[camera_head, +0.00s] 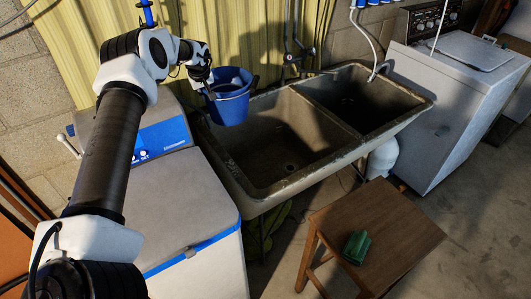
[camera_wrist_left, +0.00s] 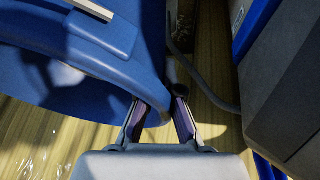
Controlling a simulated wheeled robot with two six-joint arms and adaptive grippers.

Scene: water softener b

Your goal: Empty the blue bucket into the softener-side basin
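The blue bucket (camera_head: 234,109) is roughly upright at the back left corner of the softener-side basin, overlapping its rim in the head view. My left gripper (camera_head: 209,93) is at the bucket's left side. In the left wrist view, the fingers of my left gripper (camera_wrist_left: 158,117) sit on either side of the blue bucket wall (camera_wrist_left: 118,82) and appear shut on it. The bucket's contents cannot be seen. The softener-side basin (camera_head: 262,135) is the left, nearer bowl of a stained double sink; its visible floor looks bare. My right gripper is not in view.
The softener (camera_head: 190,220), pale with blue trim, stands left of the sink. The second basin (camera_head: 360,97) lies to the right. A wooden stool (camera_head: 395,235) with a green cloth (camera_head: 356,247) stands in front. A white washer (camera_head: 455,70) is at the right.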

